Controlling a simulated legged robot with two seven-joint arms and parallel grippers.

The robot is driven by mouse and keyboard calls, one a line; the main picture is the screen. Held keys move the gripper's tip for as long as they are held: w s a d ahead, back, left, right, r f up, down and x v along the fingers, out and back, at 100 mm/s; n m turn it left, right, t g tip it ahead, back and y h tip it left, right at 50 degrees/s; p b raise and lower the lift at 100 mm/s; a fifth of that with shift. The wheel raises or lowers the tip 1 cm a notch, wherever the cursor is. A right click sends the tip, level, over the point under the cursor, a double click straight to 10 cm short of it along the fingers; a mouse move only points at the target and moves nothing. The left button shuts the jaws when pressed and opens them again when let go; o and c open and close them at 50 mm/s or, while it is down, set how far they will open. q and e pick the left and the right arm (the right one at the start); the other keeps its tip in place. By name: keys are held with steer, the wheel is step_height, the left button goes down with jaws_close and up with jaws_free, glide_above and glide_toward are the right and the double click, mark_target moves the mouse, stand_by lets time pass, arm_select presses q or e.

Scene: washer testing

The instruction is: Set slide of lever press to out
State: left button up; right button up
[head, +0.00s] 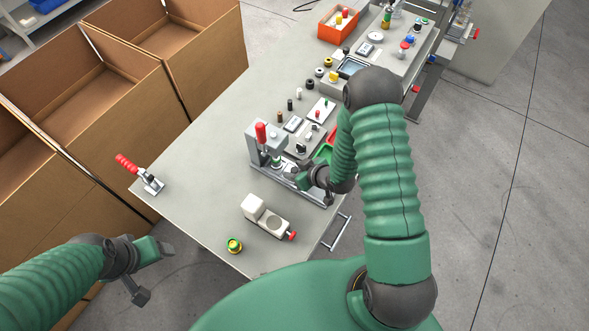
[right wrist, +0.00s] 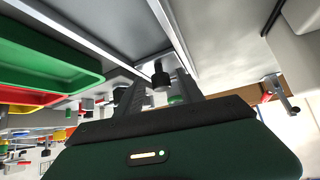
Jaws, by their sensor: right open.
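The lever press (head: 270,143) stands on the grey table, with a grey frame and a red lever handle (head: 261,132) pointing up. Its slide bed (head: 318,194) runs toward the table's right edge. My right gripper (head: 299,177) is at the slide, partly hidden by its own wrist. In the right wrist view its two dark fingers (right wrist: 158,92) are apart, with a black knob (right wrist: 160,74) showing between them; I cannot tell whether they touch it. My left gripper (head: 150,273) hangs at the lower left, away from the press, its fingers apart and empty.
A white block device with a red knob (head: 268,217) and a yellow-green round part (head: 234,245) lie in front of the press. A red-handled toggle clamp (head: 141,174) is at the left edge. Green trays (right wrist: 50,67) and small fixtures (head: 318,110) lie beyond the press.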

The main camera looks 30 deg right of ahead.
steer(key=shift+w+a+f, duration=0.1)
steer(key=shift+a, duration=0.05)
jaws_close()
stand_by(1.4)
